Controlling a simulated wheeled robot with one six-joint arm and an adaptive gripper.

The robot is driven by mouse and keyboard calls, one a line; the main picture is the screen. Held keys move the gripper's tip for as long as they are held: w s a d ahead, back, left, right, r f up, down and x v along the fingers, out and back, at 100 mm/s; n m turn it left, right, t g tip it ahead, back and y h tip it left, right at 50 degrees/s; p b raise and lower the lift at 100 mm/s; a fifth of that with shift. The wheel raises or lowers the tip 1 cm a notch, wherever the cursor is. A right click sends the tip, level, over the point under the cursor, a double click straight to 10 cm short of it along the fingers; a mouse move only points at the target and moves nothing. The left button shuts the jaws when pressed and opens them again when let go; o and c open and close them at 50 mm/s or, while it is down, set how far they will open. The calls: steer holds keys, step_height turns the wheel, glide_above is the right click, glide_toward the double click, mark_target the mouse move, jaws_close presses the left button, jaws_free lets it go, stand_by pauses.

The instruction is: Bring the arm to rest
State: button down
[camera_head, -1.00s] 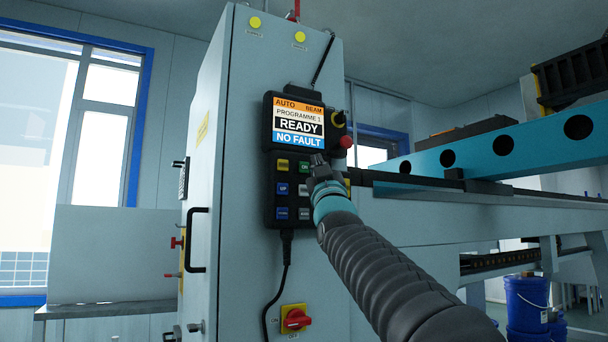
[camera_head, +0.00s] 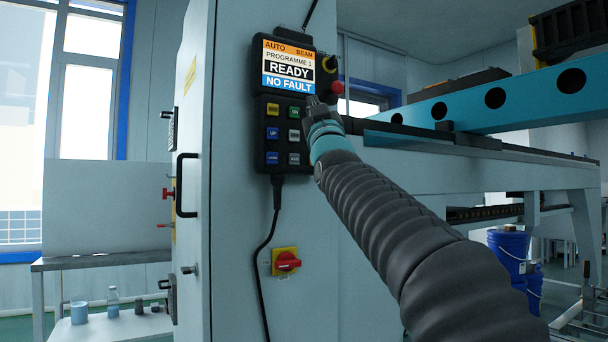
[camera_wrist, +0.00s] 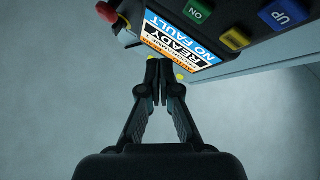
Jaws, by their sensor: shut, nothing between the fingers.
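My gripper (camera_head: 314,106) is in front of the right edge of the pendant, on the end of my dark ribbed arm. In the wrist view my gripper (camera_wrist: 160,64) has its fingertips together with nothing between them. The black pendant (camera_head: 262,130) hangs on the grey cabinet; its screen (camera_head: 289,69) reads AUTO, BEAM, PROGRAMME 1, READY, NO FAULT. Its coloured buttons show below the screen. The pendant also shows at the top of the wrist view (camera_wrist: 222,13), apart from the fingertips as far as I can tell.
A red knob (camera_head: 336,88) sits beside the pendant. A red rotary switch (camera_head: 288,262) on yellow is lower on the cabinet (camera_head: 235,230). A teal beam (camera_head: 470,98) runs along the machine at right. Blue buckets (camera_head: 508,250) stand below it. A side table (camera_head: 110,258) is at left.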

steer(key=s+d+f+m+g+h, duration=0.15)
steer(key=s+d+f+g, duration=0.25)
steer(key=f, duration=0.6)
steer(key=s+d+f+m+g+h, duration=0.1)
steer(key=s+d+f+g+h, duration=0.2)
steer(key=f, duration=0.8)
steer(key=s+d+f+m+g+h, duration=0.1)
steer(key=s+d+f+g, duration=0.35)
steer(key=f, duration=0.55)
steer(key=s+d+f+m+g, duration=0.1)
steer(key=s+d+f+g, duration=0.1)
steer(key=s+f, duration=0.6)
steer(key=s+d+f+m+g+h, duration=0.1)
steer(key=s+d+f+g, duration=0.1)
steer(key=s+f, duration=0.6)
steer(key=s+d+f+m+g+h, duration=0.1)
steer(key=s+f+g, duration=0.3)
steer(key=s+f, duration=0.4)
step_height(320, 180, down, 7)
steer(key=shift+s+d+m+p, duration=0.2)
steer(key=shift+d+m+p, duration=0.15)
steer(key=shift+d, duration=0.55)
steer(key=shift+d+g, duration=0.15)
steer(key=shift+g, duration=0.1)
